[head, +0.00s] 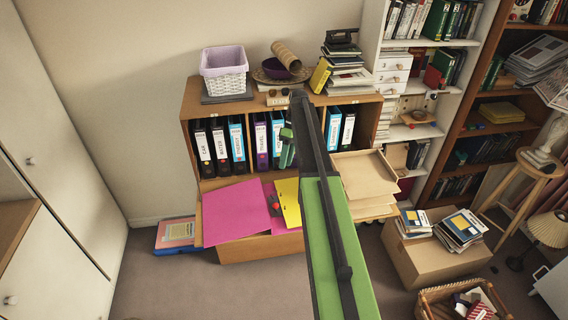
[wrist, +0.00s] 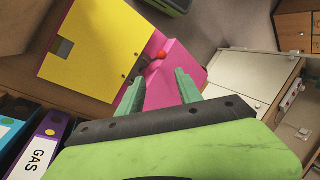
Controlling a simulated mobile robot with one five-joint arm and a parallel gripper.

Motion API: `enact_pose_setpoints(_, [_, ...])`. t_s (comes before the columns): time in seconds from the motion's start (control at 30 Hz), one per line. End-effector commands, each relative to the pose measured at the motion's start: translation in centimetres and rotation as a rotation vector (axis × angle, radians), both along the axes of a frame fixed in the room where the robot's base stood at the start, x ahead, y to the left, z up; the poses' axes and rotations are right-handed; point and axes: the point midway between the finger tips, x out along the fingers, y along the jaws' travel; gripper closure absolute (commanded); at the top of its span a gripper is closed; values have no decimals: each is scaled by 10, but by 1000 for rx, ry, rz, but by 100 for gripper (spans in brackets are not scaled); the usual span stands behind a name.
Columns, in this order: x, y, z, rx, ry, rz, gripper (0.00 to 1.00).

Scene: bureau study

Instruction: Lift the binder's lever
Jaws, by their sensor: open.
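The open pink binder (head: 236,212) lies flat on the pulled-out shelf of the low cabinet; its pink also shows in the wrist view (wrist: 178,62). A yellow sheet (head: 290,205) lies on its right part, also in the wrist view (wrist: 88,42). The lever's red knob (wrist: 161,55) stands at the sheet's edge; in the head view it is a small red spot (head: 277,208). My gripper (wrist: 157,84) is open and empty, its two green fingers apart, with the knob seen beyond the fingertips. In the head view my arm partly hides the gripper (head: 287,150).
Upright binders (head: 222,145) fill the cabinet behind; a purple one labelled GAS (wrist: 45,147) is close at the wrist view's lower left. A tan paper tray (head: 362,175) stands right of my arm. Bare floor (head: 215,285) lies in front.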

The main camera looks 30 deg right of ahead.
Motion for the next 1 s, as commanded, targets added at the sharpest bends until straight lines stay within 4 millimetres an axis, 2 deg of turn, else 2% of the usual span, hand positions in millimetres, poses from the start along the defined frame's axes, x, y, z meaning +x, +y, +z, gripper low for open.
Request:
enact_pose_setpoints(0.17, [0, 0, -2, 0, 0, 0, 58])
enact_pose_setpoints(0.27, [-2, 4, -3, -5, 1, -3, 68])
enact_pose_setpoints(0.33, [-10, 19, -7, -26, 4, -20, 78])
enact_pose_setpoints(0.37, [-15, 30, -11, -44, 6, -34, 82])
enact_pose_setpoints(0.47, [-43, 82, -26, -129, 8, -111, 95])
enact_pose_setpoints(0.5, [-57, 107, -33, -172, 3, -153, 100])
enact_pose_setpoints(0.6, [-96, 163, -50, -275, -21, -272, 100])
enact_pose_setpoints(0.7, [-132, 207, -63, -353, -59, -386, 100])
enact_pose_setpoints(0.83, [-168, 242, -72, -413, -110, -507, 100])
enact_pose_setpoints(1.0, [-186, 261, -76, -440, -146, -588, 100])
